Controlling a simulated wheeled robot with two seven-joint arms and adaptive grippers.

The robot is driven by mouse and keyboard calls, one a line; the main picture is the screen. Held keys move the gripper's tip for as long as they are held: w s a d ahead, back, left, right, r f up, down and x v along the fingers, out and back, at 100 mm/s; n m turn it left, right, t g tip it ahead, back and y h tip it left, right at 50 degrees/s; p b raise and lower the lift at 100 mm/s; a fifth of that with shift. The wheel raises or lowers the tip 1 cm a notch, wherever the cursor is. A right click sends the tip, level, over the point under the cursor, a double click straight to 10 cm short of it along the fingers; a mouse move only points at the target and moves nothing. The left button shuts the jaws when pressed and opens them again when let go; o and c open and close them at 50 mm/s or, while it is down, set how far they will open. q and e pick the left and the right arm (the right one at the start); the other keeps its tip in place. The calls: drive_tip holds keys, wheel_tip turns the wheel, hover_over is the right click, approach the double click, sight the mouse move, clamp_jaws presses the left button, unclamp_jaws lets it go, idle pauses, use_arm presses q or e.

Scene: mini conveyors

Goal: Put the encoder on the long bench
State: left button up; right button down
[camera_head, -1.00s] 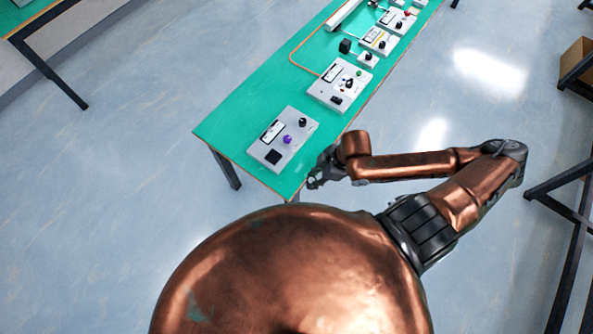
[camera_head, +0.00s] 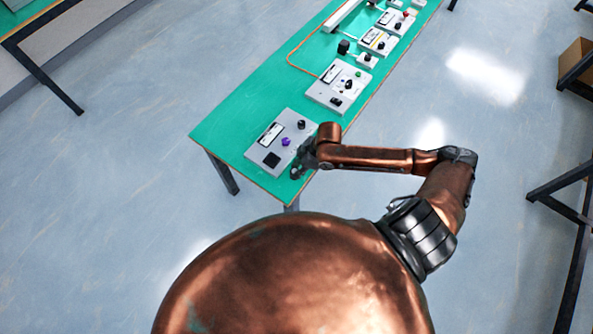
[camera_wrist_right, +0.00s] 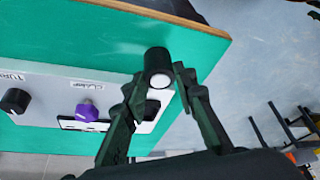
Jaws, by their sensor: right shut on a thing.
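The long bench (camera_head: 230,130) has a green top with a thin wooden edge and runs from the middle toward the upper right. My right gripper (camera_head: 297,172) is at the bench's near right edge, beside a grey control panel (camera_head: 270,155). In the right wrist view my right gripper (camera_wrist_right: 160,80) is shut on the encoder (camera_wrist_right: 158,62), a small black cylinder with a pale end face. The encoder shows against the green bench top (camera_wrist_right: 200,55); I cannot tell whether it touches it. In the head view it is too small to make out. My left gripper is not in view.
The near panel carries a purple knob (camera_head: 286,142) and a black knob (camera_head: 301,124), close to my right gripper. More panels (camera_head: 340,88) stand farther along the bench. Bare green top lies left of the near panel. A cardboard box (camera_head: 575,60) sits at the far right.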

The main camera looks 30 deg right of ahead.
drive_tip(key=shift+f, duration=0.65)
drive_tip(key=shift+f, duration=0.1)
drive_tip(key=c, duration=1.6)
unclamp_jaws()
drive_tip(key=p+v, duration=0.1)
drive_tip(key=v, duration=1.1)
